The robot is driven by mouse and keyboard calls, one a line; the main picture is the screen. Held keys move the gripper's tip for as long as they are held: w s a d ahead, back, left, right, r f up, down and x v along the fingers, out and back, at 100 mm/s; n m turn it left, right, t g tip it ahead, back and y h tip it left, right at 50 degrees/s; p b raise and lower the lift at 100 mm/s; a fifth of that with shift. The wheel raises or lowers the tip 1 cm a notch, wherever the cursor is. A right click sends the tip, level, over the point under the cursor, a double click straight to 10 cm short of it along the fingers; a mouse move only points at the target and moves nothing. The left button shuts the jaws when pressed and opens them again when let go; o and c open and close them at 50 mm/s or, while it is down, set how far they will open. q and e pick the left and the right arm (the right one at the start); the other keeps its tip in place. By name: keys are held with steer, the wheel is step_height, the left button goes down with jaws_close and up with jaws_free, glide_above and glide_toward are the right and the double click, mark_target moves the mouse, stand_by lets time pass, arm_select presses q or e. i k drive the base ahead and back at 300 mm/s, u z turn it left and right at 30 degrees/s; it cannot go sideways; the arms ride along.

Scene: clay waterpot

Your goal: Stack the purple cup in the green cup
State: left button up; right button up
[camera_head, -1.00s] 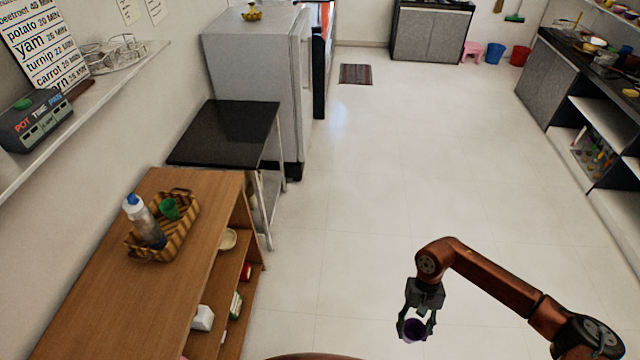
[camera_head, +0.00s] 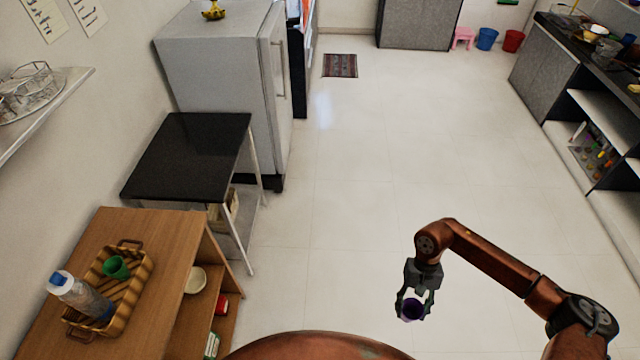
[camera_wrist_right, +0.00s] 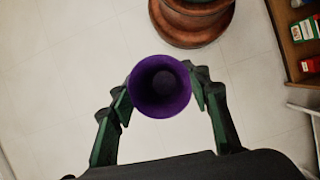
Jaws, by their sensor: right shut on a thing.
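The purple cup (camera_head: 411,309) is held between the fingers of my right gripper (camera_head: 413,300), above the open floor at the lower right of the head view. In the right wrist view the purple cup (camera_wrist_right: 161,86) shows its open mouth to the camera, with a finger on each side. The green cup (camera_head: 116,267) sits in a brown woven basket (camera_head: 146,262) on the wooden shelf unit at the lower left, well away from the right gripper. My left gripper is in neither view.
A bottle with a blue cap (camera_head: 80,300) is in the same basket on the wooden shelf unit (camera_head: 175,243). A black-topped table (camera_head: 190,150) and a grey fridge (camera_head: 215,70) stand behind it. The pale floor (camera_head: 350,200) in the middle is clear.

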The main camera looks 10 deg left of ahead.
mark_target(121, 273)
steer(key=i, duration=2.55)
steer(key=u, duration=3.7)
